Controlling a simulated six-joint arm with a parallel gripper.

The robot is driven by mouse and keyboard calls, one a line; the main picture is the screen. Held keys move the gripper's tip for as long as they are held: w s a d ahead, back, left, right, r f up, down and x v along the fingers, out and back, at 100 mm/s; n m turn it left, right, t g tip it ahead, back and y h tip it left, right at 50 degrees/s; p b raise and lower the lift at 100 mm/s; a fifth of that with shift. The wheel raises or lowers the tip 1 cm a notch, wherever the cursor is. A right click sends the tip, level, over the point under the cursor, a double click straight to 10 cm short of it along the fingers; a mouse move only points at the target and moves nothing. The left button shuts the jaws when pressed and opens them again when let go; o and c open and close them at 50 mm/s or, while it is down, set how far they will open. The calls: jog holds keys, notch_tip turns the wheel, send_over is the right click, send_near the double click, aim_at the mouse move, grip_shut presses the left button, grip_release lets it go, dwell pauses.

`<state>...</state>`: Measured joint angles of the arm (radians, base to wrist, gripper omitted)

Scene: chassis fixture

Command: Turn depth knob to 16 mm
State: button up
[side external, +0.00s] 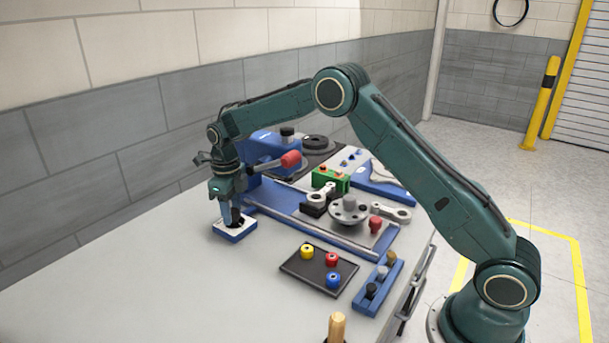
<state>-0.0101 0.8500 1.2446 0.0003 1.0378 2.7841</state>
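A small blue block with a white top plate (225,231) sits on the grey table at the left. My gripper (234,219) points straight down over this plate, with its dark fingertips at or just above the plate's middle. A knob there is hidden or too small to make out, so I cannot tell whether the fingers are around one. No scale marks or 16 mm reading can be read. Whether the fingers are open or shut is unclear at this size.
Right of my gripper stand a blue fixture with a red-ended lever (291,159), a grey handwheel (349,211) and a green button box (331,179). A black tray (296,267) of coloured knobs and a blue rack (361,303) lie nearer. The table's front left is clear.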

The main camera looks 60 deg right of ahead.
jog(key=shift+s+d, duration=0.15)
jog(key=shift+s, duration=0.15)
jog(key=shift+n, duration=0.5)
jog(key=shift+w+n, duration=0.1)
jog(key=shift+n, duration=1.1)
jog(key=shift+n, duration=0.3)
jog(key=shift+n, duration=1.2)
jog(key=shift+w+n, duration=0.1)
jog(key=shift+n, duration=0.3)
jog(key=shift+n, duration=1.5)
